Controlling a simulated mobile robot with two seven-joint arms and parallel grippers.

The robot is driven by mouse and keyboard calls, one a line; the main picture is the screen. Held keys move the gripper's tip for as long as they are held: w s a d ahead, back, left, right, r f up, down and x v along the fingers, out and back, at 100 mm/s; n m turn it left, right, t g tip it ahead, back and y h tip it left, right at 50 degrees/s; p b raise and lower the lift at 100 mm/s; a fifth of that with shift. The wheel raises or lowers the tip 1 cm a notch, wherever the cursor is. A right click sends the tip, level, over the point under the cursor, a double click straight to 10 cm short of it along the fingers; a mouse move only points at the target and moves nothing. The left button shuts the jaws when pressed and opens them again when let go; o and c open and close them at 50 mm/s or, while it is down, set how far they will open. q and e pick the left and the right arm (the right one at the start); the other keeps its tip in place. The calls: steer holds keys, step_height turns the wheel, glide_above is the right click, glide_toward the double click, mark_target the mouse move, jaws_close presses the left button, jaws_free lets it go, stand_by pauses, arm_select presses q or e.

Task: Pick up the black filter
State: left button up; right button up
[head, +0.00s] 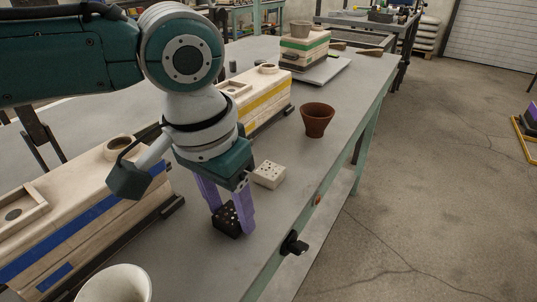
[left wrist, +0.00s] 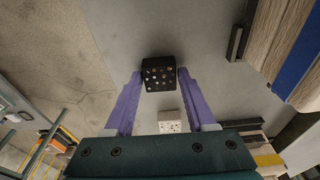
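The black filter (head: 227,221) is a small dark block with light holes on its top. It is on or very near the grey tabletop below my left arm. My left gripper (head: 232,215) points down, its two purple fingers on either side of the filter. In the left wrist view the filter (left wrist: 159,74) fills nearly all the room between the fingertips (left wrist: 159,73). I cannot tell whether the fingers press on it or stand just clear. The right finger hides part of the filter in the head view. My right gripper is not in view.
A white holed block (head: 269,174) lies close behind the gripper. Wooden boxes with a blue stripe (head: 75,235) and a yellow stripe (head: 262,100) stand along the table. A brown pot (head: 317,119) is further back, a pale cup (head: 115,285) in front. A black clamp (head: 294,244) is on the table edge.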

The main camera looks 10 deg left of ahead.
mark_target(230, 215)
arm_select(q)
jaws_close()
stand_by(0.3)
step_height(230, 215, up, 20)
steer(key=p, duration=0.3)
steer(key=shift+p, duration=0.35)
